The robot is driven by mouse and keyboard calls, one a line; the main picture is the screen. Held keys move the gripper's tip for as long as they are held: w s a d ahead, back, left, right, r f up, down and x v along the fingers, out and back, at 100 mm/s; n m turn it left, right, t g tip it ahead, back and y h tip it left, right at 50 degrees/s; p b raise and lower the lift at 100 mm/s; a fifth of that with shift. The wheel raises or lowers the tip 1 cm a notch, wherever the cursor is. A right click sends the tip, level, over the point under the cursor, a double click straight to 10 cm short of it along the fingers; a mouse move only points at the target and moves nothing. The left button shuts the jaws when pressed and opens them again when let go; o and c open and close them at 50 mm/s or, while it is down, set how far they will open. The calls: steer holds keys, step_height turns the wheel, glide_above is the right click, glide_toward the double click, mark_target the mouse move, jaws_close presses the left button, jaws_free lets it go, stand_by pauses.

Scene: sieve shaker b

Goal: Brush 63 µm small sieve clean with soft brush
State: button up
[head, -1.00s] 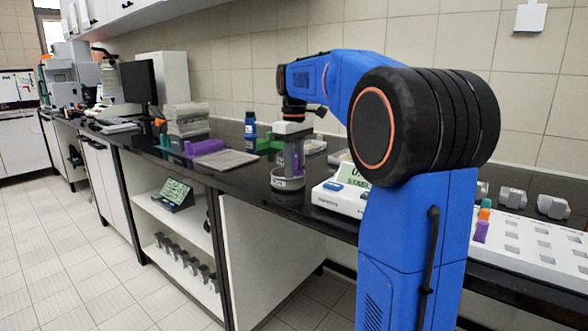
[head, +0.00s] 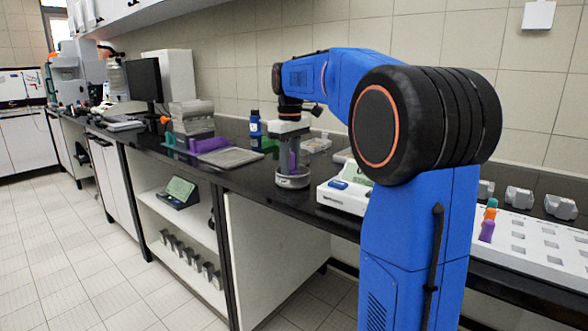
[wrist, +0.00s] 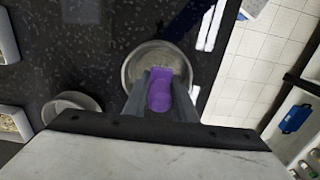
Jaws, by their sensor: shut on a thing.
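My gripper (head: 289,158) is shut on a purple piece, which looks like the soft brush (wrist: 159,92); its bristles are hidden. The gripper points down over a small round metal sieve (head: 293,182) on the dark bench. In the wrist view this sieve (wrist: 133,66) shows as a round pan with a shiny rim, and the purple piece overlaps its near part. I cannot tell whether the brush touches the mesh. No 63 µm marking is readable.
A second round metal dish (wrist: 72,101) lies left of the sieve in the wrist view. A white balance (head: 340,197) stands just right of my gripper. A flat grey plate (head: 230,158), purple pieces (head: 208,145) and a blue bottle (head: 254,123) are nearby. The bench's front edge is close.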

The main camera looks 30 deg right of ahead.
steer(key=shift+w+a, duration=0.2)
steer(key=shift+a, duration=0.2)
steer(key=shift+s+d, duration=0.4)
steer(key=shift+d, duration=0.4)
steer(key=shift+s+d, duration=0.35)
steer(key=shift+d, duration=0.45)
steer(key=shift+w+a, duration=0.4)
steer(key=shift+a, duration=0.4)
steer(key=shift+w+a, duration=0.35)
steer(key=shift+a, duration=0.45)
steer(key=shift+s+d, duration=0.4)
steer(key=shift+d, duration=0.4)
steer(key=shift+s+d, duration=0.35)
steer(key=shift+d, duration=0.45)
steer(key=shift+a, duration=0.1)
